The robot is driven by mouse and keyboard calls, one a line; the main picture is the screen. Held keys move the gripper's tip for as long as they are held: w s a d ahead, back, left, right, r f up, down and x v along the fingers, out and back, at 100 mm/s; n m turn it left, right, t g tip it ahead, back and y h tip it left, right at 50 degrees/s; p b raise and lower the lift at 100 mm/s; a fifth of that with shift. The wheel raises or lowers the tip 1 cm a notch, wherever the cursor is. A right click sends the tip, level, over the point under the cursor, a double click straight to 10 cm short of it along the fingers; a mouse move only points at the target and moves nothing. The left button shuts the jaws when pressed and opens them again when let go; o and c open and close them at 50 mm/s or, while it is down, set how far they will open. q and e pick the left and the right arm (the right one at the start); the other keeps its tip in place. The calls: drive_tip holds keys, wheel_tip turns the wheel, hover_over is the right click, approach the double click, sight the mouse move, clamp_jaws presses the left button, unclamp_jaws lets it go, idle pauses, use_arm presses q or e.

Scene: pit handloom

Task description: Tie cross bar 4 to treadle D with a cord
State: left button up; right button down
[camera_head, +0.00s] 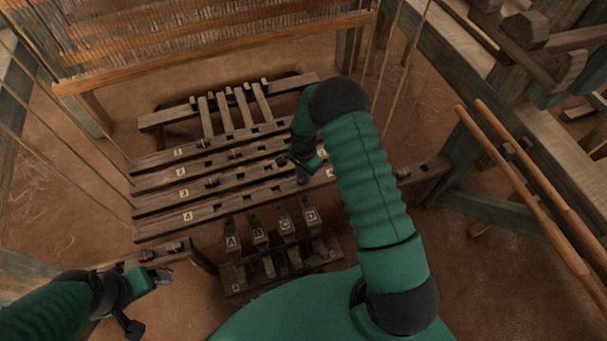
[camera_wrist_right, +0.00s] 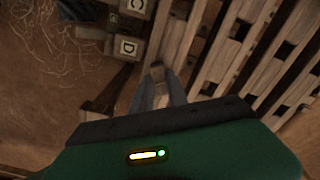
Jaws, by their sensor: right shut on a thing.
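Cross bar 4 (camera_head: 225,205) is the nearest of the long dark slotted bars in the head view, with its label near its left end. Treadle D (camera_head: 310,217) is the rightmost of the short lettered treadles below it. Its label also shows in the right wrist view (camera_wrist_right: 127,47). My right gripper (camera_head: 303,172) is over the right part of the bars, above and slightly left of treadle D. In the wrist view its fingers (camera_wrist_right: 158,88) are close together on a small brown thing, too unclear to name as cord. My left gripper (camera_head: 150,300) is low at left, fingers apart, empty.
Treadles A (camera_head: 231,242), B (camera_head: 258,236) and C (camera_head: 286,227) stand left of D. Other cross bars (camera_head: 205,163) lie behind bar 4. Upright cords (camera_head: 385,55) hang at right and slanting cords at left.

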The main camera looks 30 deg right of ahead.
drive_tip(key=c, duration=1.2)
unclamp_jaws()
drive_tip(key=shift+c, duration=0.2)
wheel_tip(320, 180, up, 17)
drive_tip(key=p, duration=0.7)
